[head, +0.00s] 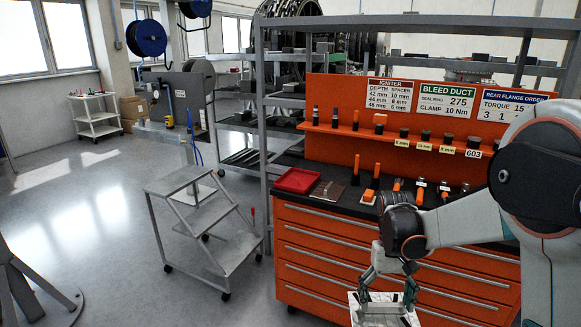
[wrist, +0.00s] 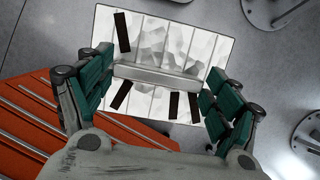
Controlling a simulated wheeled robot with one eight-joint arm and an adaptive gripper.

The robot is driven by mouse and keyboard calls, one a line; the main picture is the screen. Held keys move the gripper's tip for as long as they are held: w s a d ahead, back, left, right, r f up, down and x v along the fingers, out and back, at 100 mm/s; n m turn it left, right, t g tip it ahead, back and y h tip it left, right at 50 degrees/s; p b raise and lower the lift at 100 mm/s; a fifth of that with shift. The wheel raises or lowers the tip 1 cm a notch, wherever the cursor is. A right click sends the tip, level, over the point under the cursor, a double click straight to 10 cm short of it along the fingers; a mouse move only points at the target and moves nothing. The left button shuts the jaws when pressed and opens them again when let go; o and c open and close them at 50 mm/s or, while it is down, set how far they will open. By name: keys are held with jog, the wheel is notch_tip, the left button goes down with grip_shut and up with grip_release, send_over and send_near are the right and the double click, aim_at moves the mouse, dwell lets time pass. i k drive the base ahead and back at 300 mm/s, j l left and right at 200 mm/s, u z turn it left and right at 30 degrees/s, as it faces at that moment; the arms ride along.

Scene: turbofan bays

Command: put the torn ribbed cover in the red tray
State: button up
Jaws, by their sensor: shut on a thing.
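The torn ribbed cover (head: 384,318) is a pale, ribbed panel with dark slits, partly cut off by the bottom edge of the head view. In the wrist view the cover (wrist: 165,40) shows grey patches, several dark slits and a raised bar across its middle. My gripper (head: 388,288) is shut on the cover, in front of the orange cabinet. In the wrist view my gripper (wrist: 160,78) has its green-padded fingers at the two ends of the bar. The red tray (head: 297,181) lies on the left end of the dark cabinet top, apart from the cover, and looks empty.
A step stand (head: 205,215) stands left of the cabinet. Grey shelving (head: 262,125) rises behind. Open floor lies left.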

aim_at(297, 183)
jog(key=i+j+u, duration=0.2)
jog(key=i+u, duration=0.2)
jog(key=i, duration=0.15)
jog(key=i+u, duration=0.4)
jog(key=i, duration=0.15)
jog(key=i+l+u, duration=0.15)
jog(key=i+u, duration=0.25)
jog(key=i, duration=0.2)
jog(key=i+j+z, duration=0.15)
jog(key=i+z, duration=0.2)
jog(key=i, duration=0.15)
jog(key=i+j+z, duration=0.75)
jog(key=i, duration=0.1)
